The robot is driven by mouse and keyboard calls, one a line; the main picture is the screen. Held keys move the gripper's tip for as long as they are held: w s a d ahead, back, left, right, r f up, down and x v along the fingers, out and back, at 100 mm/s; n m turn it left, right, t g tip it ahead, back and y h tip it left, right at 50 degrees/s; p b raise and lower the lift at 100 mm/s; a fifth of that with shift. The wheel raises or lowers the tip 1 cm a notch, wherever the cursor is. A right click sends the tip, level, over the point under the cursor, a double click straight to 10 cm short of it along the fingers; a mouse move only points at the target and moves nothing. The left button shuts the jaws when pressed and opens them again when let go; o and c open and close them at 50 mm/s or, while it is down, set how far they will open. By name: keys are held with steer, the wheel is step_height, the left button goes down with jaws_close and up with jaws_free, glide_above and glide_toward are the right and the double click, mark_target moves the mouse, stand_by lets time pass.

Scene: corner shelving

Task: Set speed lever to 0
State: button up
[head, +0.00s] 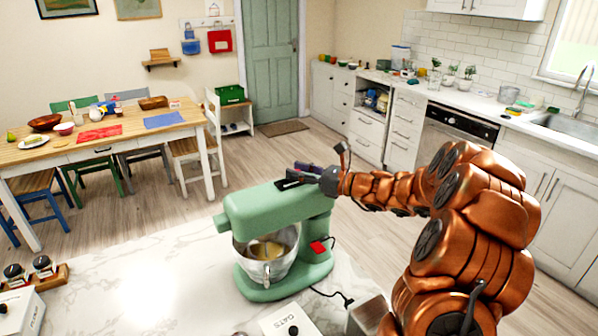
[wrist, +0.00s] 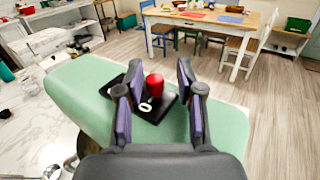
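The green stand mixer (head: 275,215) stands on the marble counter, with its steel bowl (head: 268,252) under the head. In the wrist view, the mixer's green top (wrist: 85,90) carries a black plate (wrist: 128,86) with a red upright knob (wrist: 155,84), which looks like the speed lever. A white mark (wrist: 146,106) shows beside the knob. My gripper (wrist: 159,75) is open above the plate, with the knob between its fingers and visible gaps on both sides. In the head view, my gripper (head: 308,173) is at the mixer's top, and the knob is hidden.
Two jars in a wooden rack (head: 40,274) stand at the left. A white oats box (head: 290,322) is in front. A dining table (head: 25,157) stands beyond open floor.

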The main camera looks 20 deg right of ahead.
stand_by(0.3)
steer(key=v, duration=1.2)
stand_by(0.3)
